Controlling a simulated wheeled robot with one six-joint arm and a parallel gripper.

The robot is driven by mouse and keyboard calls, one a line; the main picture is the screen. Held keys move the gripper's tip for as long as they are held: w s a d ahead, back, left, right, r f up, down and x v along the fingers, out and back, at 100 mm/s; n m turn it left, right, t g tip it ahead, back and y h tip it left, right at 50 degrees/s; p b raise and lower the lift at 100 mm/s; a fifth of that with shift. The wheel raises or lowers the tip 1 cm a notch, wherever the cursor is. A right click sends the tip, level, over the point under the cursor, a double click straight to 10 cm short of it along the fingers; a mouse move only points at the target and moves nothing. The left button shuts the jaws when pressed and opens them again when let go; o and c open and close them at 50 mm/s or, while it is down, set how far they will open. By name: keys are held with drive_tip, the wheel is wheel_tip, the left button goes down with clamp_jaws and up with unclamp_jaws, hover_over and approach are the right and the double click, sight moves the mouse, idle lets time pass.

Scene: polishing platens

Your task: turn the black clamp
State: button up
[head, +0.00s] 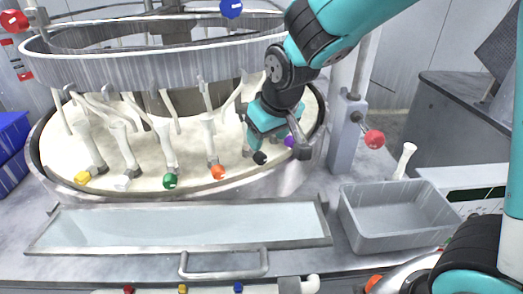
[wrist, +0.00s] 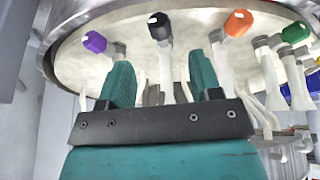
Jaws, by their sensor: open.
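The black clamp (head: 260,158) is a small black knob on a white arm at the front right of the round cream platen. In the wrist view the black clamp (wrist: 159,26) lies ahead of my gripper (wrist: 160,64), roughly in line with the gap between the two teal fingers. My gripper is open, with nothing held. In the head view my gripper (head: 274,135) is just above and behind the black clamp, and hides part of its white arm. I cannot tell whether a finger touches that arm.
A purple clamp (head: 289,141) is close on the right and an orange clamp (head: 218,172) on the left. A green clamp (head: 170,181) is further left. A metal ring (head: 150,68) hangs above the platen. A grey bin (head: 400,238) stands at the right.

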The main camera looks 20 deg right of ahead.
sight(258, 157)
drive_tip(key=p+x, duration=0.1)
drive_tip(key=x, duration=0.6)
drive_tip(key=shift+f, duration=0.3)
drive_tip(key=c, duration=0.9)
drive_tip(key=shift+c, duration=0.2)
drive_tip(key=shift+a+h, duration=0.1)
drive_tip(key=shift+h, duration=0.3)
drive_tip(key=shift+a+f+n+t+h+b, duration=0.1)
drive_tip(key=shift+a+n+t+h+b, duration=0.1)
drive_tip(key=shift+h+b, duration=0.3)
drive_tip(key=shift+a+f+n+t+h+b, duration=0.1)
drive_tip(key=shift+t+h+b, duration=0.1)
drive_tip(key=shift+h, duration=0.5)
drive_tip(key=shift+n+t+h+b, duration=0.4)
drive_tip(key=shift+h+b, duration=0.2)
drive_tip(key=shift+h, duration=1)
